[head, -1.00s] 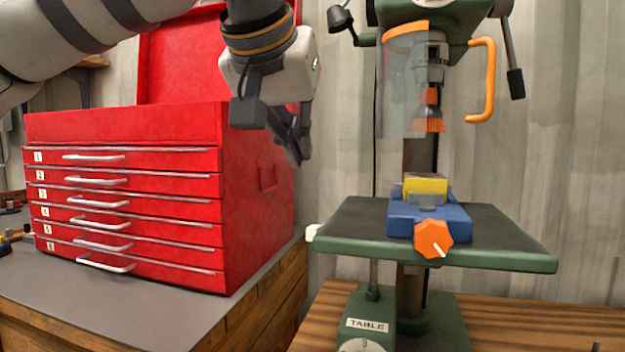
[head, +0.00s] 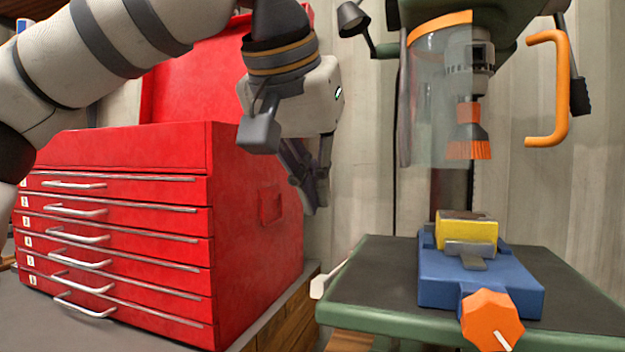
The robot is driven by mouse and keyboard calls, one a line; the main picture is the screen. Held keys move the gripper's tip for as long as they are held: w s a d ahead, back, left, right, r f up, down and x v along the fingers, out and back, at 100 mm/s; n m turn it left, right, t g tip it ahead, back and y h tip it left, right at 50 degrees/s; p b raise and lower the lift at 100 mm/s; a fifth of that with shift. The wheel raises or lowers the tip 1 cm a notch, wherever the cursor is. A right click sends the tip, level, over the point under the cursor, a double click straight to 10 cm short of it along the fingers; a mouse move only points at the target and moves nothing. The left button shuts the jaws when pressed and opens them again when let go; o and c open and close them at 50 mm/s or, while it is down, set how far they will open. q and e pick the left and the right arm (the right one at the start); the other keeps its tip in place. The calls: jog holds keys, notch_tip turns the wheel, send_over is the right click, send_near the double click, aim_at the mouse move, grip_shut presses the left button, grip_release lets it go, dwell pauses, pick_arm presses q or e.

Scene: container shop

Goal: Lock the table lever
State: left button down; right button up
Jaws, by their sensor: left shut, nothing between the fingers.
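The drill press table (head: 380,285) is a dark-topped green plate at the lower right. A small white lever (head: 320,287) sticks out at its left edge, near the red tool chest. My left gripper (head: 316,203) points down, shut and empty, above the lever and apart from it. It hangs in front of the wall, beside the chest's right side. How the lever joins the table is hidden. My right gripper is not in view.
A blue vise (head: 450,285) with an orange knob (head: 491,320) holds a yellow block (head: 467,230) on the table. Above are an orange brush-like tool (head: 468,143), a clear guard (head: 428,95) and an orange handle (head: 562,90). The red chest (head: 255,240) fills the left.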

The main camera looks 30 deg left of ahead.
pick_arm(q)
send_over(323, 278)
jog(key=f, duration=0.4)
jog(key=shift+w+a+f, duration=0.1)
jog(key=shift+w+f, duration=0.15)
jog(key=shift+f, duration=0.15)
jog(key=shift+s+f, duration=0.2)
jog(key=shift+f, duration=0.95)
jog(key=shift+s+f, duration=0.1)
jog(key=shift+f, duration=0.4)
